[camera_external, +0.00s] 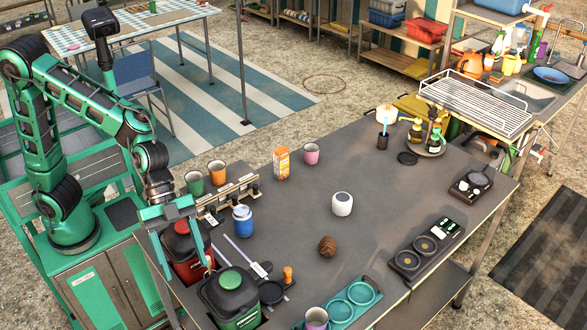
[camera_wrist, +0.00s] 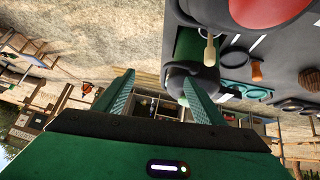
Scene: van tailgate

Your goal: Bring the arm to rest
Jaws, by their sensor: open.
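My arm (camera_external: 95,105) stands on a green base at the left and bends down towards the near left corner of the dark table (camera_external: 300,225). My gripper (camera_external: 186,266) hangs with its fingers pointing down, in front of a red bin (camera_external: 181,243) as seen in the external view. In the wrist view my gripper (camera_wrist: 158,82) has its two green fingers spread apart with nothing between them. How far the fingers are from the red bin I cannot tell.
A dark bin with a green lid (camera_external: 230,290) stands right of my gripper. A blue jar (camera_external: 242,220), cups on a rack (camera_external: 217,173), an orange carton (camera_external: 281,163) and a white speaker (camera_external: 342,204) stand on the table. The table's middle has free room.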

